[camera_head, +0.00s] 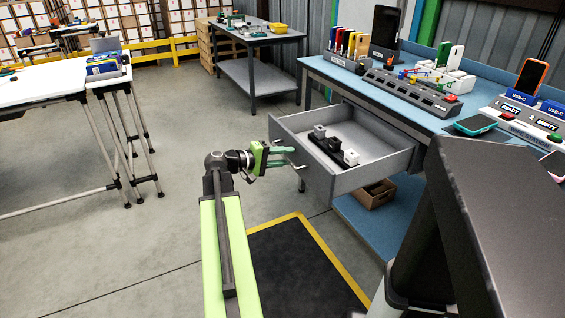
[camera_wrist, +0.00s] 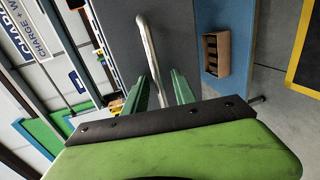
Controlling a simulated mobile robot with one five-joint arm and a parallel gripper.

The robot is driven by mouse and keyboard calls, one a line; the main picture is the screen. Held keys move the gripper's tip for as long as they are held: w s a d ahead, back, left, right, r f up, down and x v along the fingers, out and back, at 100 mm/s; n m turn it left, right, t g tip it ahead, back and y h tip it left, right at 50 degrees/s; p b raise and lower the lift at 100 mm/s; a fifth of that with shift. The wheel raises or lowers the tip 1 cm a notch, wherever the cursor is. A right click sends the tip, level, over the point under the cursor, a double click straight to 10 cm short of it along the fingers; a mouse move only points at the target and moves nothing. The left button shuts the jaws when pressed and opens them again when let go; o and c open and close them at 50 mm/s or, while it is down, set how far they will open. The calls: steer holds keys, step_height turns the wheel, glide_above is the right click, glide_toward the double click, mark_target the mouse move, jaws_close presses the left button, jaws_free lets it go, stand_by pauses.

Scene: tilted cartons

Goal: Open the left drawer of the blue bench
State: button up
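The blue bench (camera_head: 345,82) stands at the right. Its grey left drawer (camera_head: 352,178) is pulled well out, showing a pale inside with a dark holder and small white and grey blocks. The drawer's bent metal handle (camera_wrist: 147,45) sticks out from the front. My gripper (camera_head: 292,156), with green fingers, is at the handle, in front of the drawer. In the wrist view, my gripper (camera_wrist: 162,78) has its fingers apart, with the handle bar running between them, nearer the left finger. A gap shows beside the bar. Contact is unclear.
A cardboard box (camera_head: 374,194) sits on the bench's lower shelf. Chargers, phones and a grey rack (camera_head: 412,92) crowd the benchtop. A dark mat (camera_head: 300,265) with a yellow border lies below the drawer. Open floor lies to the left, toward a white table (camera_head: 40,86).

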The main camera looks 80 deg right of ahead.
steer(key=p+v, duration=0.3)
steer(key=v, duration=1.4)
steer(key=shift+w, duration=0.15)
